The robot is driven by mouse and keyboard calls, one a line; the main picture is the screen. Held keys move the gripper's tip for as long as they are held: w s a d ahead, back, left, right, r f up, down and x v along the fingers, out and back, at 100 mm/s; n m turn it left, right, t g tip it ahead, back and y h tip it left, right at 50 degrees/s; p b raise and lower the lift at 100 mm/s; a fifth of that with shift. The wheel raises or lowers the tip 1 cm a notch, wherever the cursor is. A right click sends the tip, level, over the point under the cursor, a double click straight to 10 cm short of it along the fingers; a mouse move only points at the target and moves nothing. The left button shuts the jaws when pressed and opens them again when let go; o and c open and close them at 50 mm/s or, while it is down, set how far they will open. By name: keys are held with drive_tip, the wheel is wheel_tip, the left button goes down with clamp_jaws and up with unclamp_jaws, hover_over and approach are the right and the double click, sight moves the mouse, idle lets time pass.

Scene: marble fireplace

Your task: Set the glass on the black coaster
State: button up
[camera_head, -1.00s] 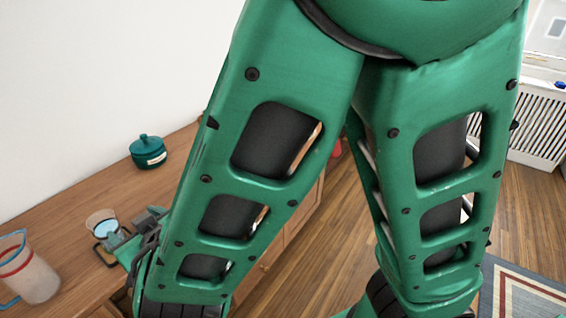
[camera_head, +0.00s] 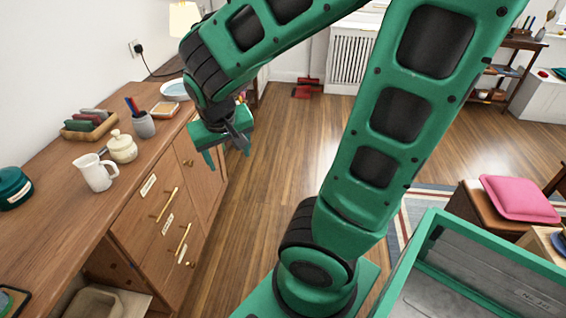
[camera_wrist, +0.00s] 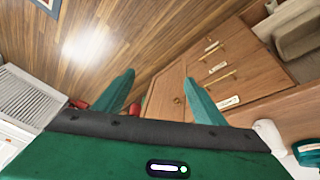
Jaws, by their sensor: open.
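A black coaster (camera_head: 22,300) shows only in part at the bottom left corner of the head view, on the wooden counter. Something bluish lies over it at the picture edge, too cut off to tell whether it is the glass. No whole glass shows in either current view. My gripper (camera_head: 228,153) is open and empty, out past the counter's front edge above the floor, well away from the coaster. In the wrist view my gripper (camera_wrist: 160,78) has its two green fingers apart with nothing between them.
On the counter (camera_head: 65,212) stand a teal lidded pot (camera_head: 14,188), a white pitcher (camera_head: 96,172), a cream jar (camera_head: 122,147), a pen cup (camera_head: 144,125) and a tray of folded cloths (camera_head: 88,125). Drawers (camera_head: 165,205) with brass handles face the open wooden floor (camera_head: 250,220).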

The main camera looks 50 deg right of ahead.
drive_tip(key=s+d+r+m+g+y, duration=0.1)
drive_tip(key=s+d, duration=0.1)
drive_tip(key=s, duration=0.6)
drive_tip(key=s+d+r+m+g+y, duration=0.1)
drive_tip(key=s+d+r+g+y, duration=0.1)
drive_tip(key=s, duration=0.6)
drive_tip(key=shift+d, duration=0.2)
